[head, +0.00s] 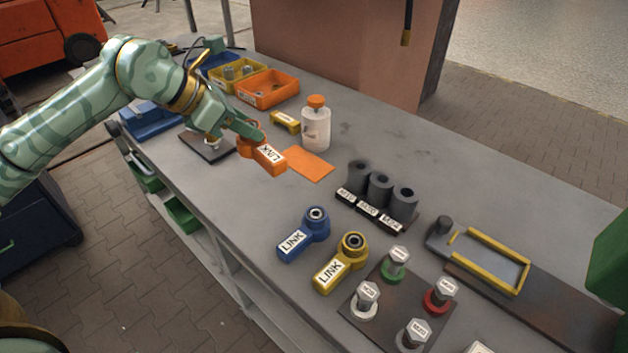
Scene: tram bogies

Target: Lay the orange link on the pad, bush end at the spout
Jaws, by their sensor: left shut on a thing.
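My left gripper (250,133) is shut on the orange link (268,158), at its left end. The link's labelled block points right, toward the flat orange pad (309,163) on the bench. The link looks held above the bench, just left of the pad; the exact height is hard to tell. The gripper hides most of the link's other end, so its bush does not show clearly. A white bottle with an orange cap (316,125) stands upright behind the pad. I cannot make out a spout on it. The pad is bare. My right gripper is not in view.
A blue link (303,233) and a yellow link (342,262) lie nearer. Several dark cylinders (379,190) stand right of the pad. Labelled bolts stand on a dark plate (378,292). Orange (267,90) and yellow bins are behind the gripper. The bench between pad and blue link is clear.

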